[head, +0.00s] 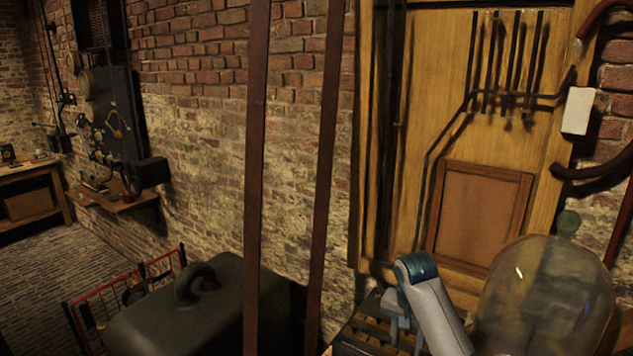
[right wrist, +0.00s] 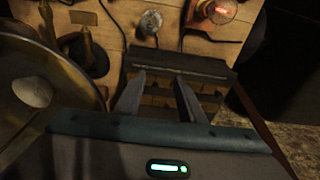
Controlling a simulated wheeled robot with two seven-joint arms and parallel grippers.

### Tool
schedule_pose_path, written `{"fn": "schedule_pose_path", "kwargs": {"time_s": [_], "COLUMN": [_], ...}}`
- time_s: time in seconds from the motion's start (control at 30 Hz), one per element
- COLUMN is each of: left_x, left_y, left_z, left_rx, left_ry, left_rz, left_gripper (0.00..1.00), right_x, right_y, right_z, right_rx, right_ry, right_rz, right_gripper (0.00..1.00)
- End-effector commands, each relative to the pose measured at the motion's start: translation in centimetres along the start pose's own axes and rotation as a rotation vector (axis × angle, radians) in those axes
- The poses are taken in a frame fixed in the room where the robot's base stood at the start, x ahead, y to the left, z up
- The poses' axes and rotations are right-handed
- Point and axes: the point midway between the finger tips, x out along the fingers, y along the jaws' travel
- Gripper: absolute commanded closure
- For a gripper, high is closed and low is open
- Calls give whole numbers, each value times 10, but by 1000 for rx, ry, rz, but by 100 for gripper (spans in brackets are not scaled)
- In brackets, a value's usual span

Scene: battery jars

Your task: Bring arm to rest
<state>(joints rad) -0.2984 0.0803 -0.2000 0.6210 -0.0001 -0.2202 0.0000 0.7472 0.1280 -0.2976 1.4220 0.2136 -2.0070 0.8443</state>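My right gripper (head: 398,322) points down beside a large glass jar (head: 545,295) in the head view, over a dark slatted piece at the bottom edge. In the right wrist view its two fingers (right wrist: 159,80) stand apart, with a dark slatted block (right wrist: 180,68) beyond and between them. I see nothing held between the fingers. Whether they touch the block, I cannot tell. My left gripper is in neither view.
A wooden bench (right wrist: 120,22) holds a glowing bulb (right wrist: 218,9), a small glass piece (right wrist: 150,22) and a round brass-rimmed dish (right wrist: 65,75). The head view shows a wooden wall panel (head: 450,130), two upright metal bars (head: 256,150), a dark lidded case (head: 190,315) and a red rack (head: 88,305).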

Motion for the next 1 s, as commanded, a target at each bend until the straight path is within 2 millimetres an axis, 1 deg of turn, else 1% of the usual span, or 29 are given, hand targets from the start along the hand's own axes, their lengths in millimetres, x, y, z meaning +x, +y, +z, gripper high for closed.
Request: {"fn": "schedule_pose_path", "kwargs": {"time_s": [0.3, 0.57, 0.67, 0.77, 0.9, 1.0], "left_x": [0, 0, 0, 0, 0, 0], "left_y": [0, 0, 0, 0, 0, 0], "left_z": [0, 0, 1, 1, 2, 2], "left_rx": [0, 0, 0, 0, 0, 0], "left_ry": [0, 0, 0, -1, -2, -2], "left_rz": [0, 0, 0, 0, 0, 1], "left_gripper": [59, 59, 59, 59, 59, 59], "right_x": [17, 41, 53, 68, 92, 106], "right_y": [6, 15, 21, 29, 46, 60], "right_z": [15, 39, 53, 71, 106, 132], "right_rx": [-35, -88, -117, -154, -220, -270], "right_ry": [0, 2, 3, 5, 11, 18], "right_rz": [-10, -26, -34, -46, -67, -82], "right_gripper": [64, 64, 64, 64, 64, 64]}}
